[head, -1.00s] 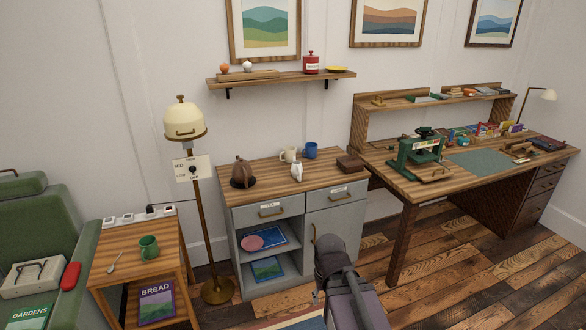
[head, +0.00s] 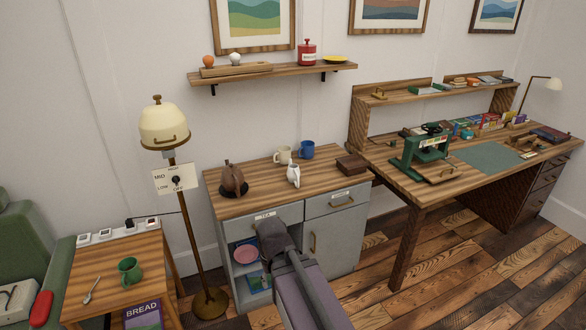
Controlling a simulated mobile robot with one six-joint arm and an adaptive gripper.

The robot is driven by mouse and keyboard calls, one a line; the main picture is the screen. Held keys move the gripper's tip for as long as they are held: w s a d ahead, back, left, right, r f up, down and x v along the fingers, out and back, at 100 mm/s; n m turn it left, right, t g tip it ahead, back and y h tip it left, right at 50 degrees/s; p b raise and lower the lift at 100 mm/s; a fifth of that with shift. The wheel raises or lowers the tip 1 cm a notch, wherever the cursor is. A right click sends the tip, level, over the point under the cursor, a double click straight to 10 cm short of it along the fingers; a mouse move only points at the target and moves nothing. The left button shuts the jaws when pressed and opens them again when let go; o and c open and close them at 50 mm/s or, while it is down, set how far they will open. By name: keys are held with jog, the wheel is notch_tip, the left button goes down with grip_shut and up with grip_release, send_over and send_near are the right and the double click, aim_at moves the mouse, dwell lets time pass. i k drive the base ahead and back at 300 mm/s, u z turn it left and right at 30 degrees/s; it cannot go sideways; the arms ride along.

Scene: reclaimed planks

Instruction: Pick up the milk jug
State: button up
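The milk jug is most likely the small white jug (head: 293,175) on the wooden top of the grey cabinet (head: 265,197). It stands upright near the middle of the top, in front of a cream mug (head: 283,155) and a blue mug (head: 307,150). My arm rises from the bottom of the head view, in front of the cabinet drawers and below the jug. My gripper's fingers cannot be made out, so its opening and contents are hidden. The arm does not appear to touch the jug.
A brown teapot-like object (head: 233,179) stands left of the jug, and a brown box (head: 352,163) lies to its right. A floor lamp (head: 166,126) stands left of the cabinet. A workbench (head: 415,187) adjoins on the right. The cabinet top's front strip is clear.

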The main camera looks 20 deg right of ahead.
aim_at(293, 173)
jog(key=z, duration=0.45)
jog(key=i, duration=0.95)
jog(key=z, duration=0.6)
